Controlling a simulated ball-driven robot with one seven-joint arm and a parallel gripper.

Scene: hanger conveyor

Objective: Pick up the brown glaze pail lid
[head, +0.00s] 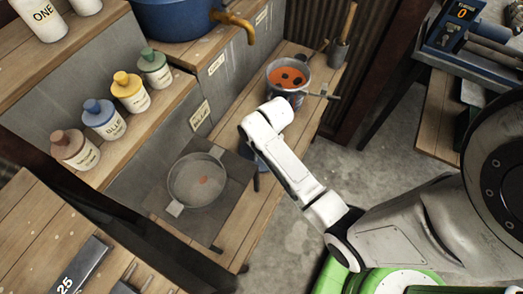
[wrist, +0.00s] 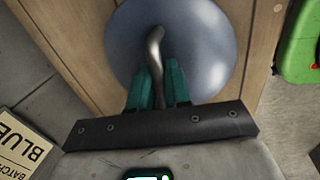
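In the wrist view a round, smooth blue-grey lid (wrist: 205,50) lies below my gripper (wrist: 159,70), over the wooden bench. Its curved metal handle (wrist: 156,45) passes between the two teal fingers, close to both. I cannot tell whether the fingers press on it or stand just apart. The lid looks blue-grey, and I see no lid that is clearly brown. What is under the lid is hidden.
An open pail (head: 270,86) of orange glaze with dark blobs stands farther along the bench. A grey round pan (head: 197,181) sits left of my arm. Several capped bottles line the shelf, including a brownish one (head: 75,149). A "BLUE" label (wrist: 22,140) shows at left in the wrist view.

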